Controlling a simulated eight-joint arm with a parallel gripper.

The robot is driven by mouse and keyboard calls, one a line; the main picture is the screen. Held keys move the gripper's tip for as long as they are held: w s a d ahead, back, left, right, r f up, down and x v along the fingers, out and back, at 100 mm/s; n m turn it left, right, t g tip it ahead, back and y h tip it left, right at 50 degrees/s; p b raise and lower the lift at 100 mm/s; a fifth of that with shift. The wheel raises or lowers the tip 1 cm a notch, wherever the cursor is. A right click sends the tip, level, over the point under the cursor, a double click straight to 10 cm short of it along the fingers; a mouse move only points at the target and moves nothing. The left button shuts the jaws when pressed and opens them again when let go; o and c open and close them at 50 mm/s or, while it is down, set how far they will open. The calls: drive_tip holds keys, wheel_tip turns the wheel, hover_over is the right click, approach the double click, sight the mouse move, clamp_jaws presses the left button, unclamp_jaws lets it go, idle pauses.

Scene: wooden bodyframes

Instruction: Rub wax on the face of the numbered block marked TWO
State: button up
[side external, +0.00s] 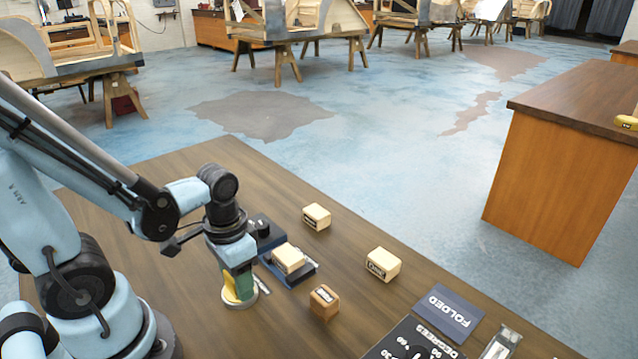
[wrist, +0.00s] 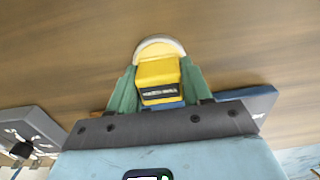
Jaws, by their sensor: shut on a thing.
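My gripper (side external: 238,288) points down at the table with its green fingers shut on a yellow block. In the wrist view the yellow block (wrist: 158,80) sits between the fingers and has a dark label. A round, pale-rimmed dish with yellow inside, probably the wax (wrist: 158,47), lies just beyond it; its pale rim also shows under the fingers in the side view (side external: 240,303). I cannot tell if the block touches it. A light wooden block (side external: 288,258) rests in a dark blue holder (side external: 302,277) right of my gripper. I cannot read TWO on any block.
Loose wooden blocks lie right of the holder: a pale one behind (side external: 317,216), a labelled pale one (side external: 383,264) and a browner one in front (side external: 324,302). The table's left rear is clear.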

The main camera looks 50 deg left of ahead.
drive_tip(key=shift+r, duration=0.1)
drive_tip(key=shift+r, duration=3.45)
